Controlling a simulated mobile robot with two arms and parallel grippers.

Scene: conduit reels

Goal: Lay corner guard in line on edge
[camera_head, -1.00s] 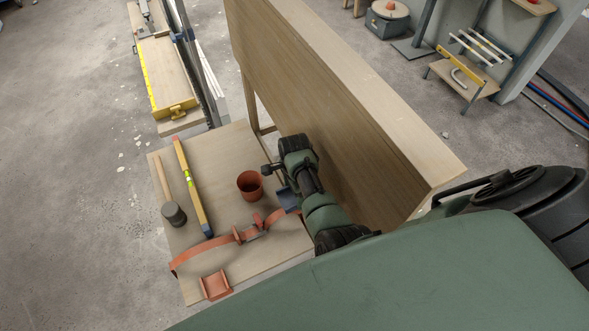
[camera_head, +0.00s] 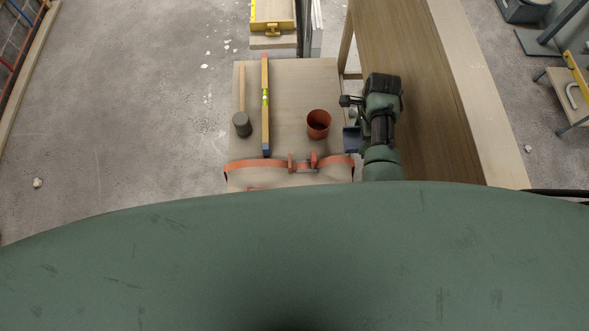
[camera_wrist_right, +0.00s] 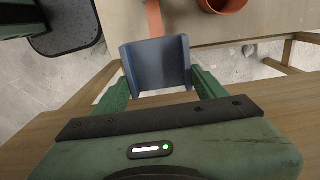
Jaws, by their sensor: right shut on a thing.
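My right gripper (camera_wrist_right: 160,82) is shut on a blue corner guard (camera_wrist_right: 157,62), an angled piece with side flanges between the green fingers. In the head view the blue guard (camera_head: 351,139) shows small at the table's right side, near the terracotta cup (camera_head: 318,124), beneath my right arm. An orange strap (camera_head: 250,165) with a buckle lies across the near part of the low table (camera_head: 285,80). A reddish corner guard is mostly hidden behind my green body. The tall wooden piece with a pale long edge (camera_head: 470,90) stands right of my arm. My left gripper is not in view.
A yellow spirit level (camera_head: 265,105) and a mallet (camera_head: 241,122) lie on the table's left half. A board with a yellow end piece (camera_head: 272,15) lies beyond the table. Open concrete floor (camera_head: 130,100) spreads to the left.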

